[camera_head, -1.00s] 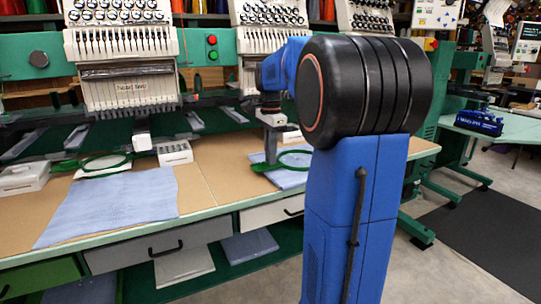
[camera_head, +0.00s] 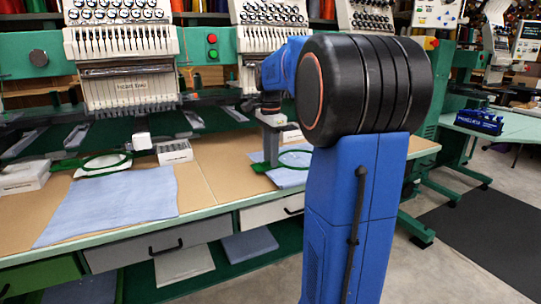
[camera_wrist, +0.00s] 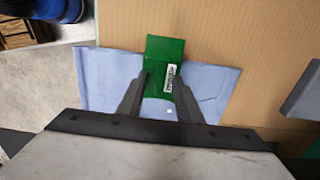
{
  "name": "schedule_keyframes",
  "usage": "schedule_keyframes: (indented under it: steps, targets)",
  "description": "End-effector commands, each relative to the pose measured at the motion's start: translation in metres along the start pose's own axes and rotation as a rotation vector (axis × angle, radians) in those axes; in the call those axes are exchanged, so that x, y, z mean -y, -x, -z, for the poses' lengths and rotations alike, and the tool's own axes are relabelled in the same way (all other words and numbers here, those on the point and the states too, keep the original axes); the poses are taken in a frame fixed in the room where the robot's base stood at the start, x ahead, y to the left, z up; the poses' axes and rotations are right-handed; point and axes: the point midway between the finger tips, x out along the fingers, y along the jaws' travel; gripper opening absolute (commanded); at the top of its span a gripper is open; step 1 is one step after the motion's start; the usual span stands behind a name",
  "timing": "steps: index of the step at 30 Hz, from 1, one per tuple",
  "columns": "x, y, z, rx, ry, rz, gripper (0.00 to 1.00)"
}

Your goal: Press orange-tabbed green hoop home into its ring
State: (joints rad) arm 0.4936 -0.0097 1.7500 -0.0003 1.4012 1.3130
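A green hoop (camera_head: 295,151) lies on a blue cloth at the right end of the bench, in the head view. Its flat green tab, with a white printed label, shows in the wrist view (camera_wrist: 165,48). My gripper (camera_head: 272,160) points down at the tab, its two fingers (camera_wrist: 161,82) either side of it. Whether they press on the tab is unclear. The hoop's ring is out of sight in the wrist view, and my arm partly covers this area in the head view. A second green hoop (camera_head: 105,162) is at the left. I see no orange tab on either.
Blue cloths lie on the tan bench, a large one left (camera_head: 115,205) and one under the right hoop (camera_head: 290,180). White boxes (camera_head: 174,151) stand behind. Embroidery heads (camera_head: 125,70) overhang the bench. Bare bench (camera_head: 215,175) lies between the cloths.

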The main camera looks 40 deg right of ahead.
Motion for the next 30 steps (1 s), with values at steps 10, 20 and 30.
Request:
schedule_keyframes:
  steps: [10,20,30]
  targets:
    - [0.001,0.032,0.0,-0.001,0.0,0.003,0.32]
    - [0.001,0.097,0.0,-0.001,0.0,0.002,0.32]
    - [0.001,0.156,0.0,-0.001,0.0,0.002,0.32]
